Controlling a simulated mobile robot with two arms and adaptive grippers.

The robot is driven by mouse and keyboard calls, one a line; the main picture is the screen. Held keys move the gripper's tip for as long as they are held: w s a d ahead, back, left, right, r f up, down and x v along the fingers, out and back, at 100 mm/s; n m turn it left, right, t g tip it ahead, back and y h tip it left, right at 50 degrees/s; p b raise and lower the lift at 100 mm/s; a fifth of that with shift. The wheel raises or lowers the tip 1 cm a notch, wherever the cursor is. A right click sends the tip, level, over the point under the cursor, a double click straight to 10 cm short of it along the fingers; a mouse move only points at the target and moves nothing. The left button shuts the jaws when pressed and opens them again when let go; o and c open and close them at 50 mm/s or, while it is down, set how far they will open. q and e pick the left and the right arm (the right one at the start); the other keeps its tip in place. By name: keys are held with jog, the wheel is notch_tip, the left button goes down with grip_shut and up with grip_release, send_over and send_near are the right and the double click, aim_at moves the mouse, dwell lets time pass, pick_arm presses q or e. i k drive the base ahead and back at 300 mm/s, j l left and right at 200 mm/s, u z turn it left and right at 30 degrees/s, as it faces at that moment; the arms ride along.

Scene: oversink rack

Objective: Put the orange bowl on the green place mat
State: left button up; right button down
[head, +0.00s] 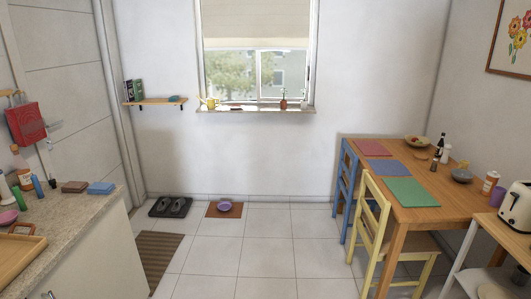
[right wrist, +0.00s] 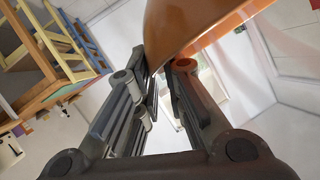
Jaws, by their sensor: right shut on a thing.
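The orange bowl (right wrist: 195,28) fills the top of the right wrist view, tilted in the picture and partly cut off by the frame. My right gripper (right wrist: 166,72) is shut on the bowl's edge and holds it. The bowl and both of my grippers are out of the head view. The green place mat (head: 411,192) lies bare on the near part of the wooden table in the head view, closest to the yellow chair.
The wooden table (head: 400,213) also bears a blue mat (head: 405,167), a pink mat (head: 373,148), a food bowl (head: 417,142), a grey bowl (head: 462,175) and bottles. A yellow chair (head: 375,235) and a blue chair (head: 346,180) stand at its left. The middle floor is clear.

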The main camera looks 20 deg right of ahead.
aim_at(409, 190)
jog(key=i+l+z, duration=0.35)
jog(key=i, duration=0.4)
jog(key=i+l+z, duration=0.25)
jog(key=i+z, duration=0.15)
jog(key=i, duration=0.35)
jog(key=i+j+z, duration=0.1)
jog(key=i+z, duration=0.25)
jog(key=i, duration=0.45)
jog(key=i+j+z, duration=0.25)
jog(key=i+z, duration=0.15)
jog(key=i, duration=0.35)
jog(key=i+z, duration=0.25)
jog(key=i+j+z, duration=0.2)
jog(key=i, duration=0.25)
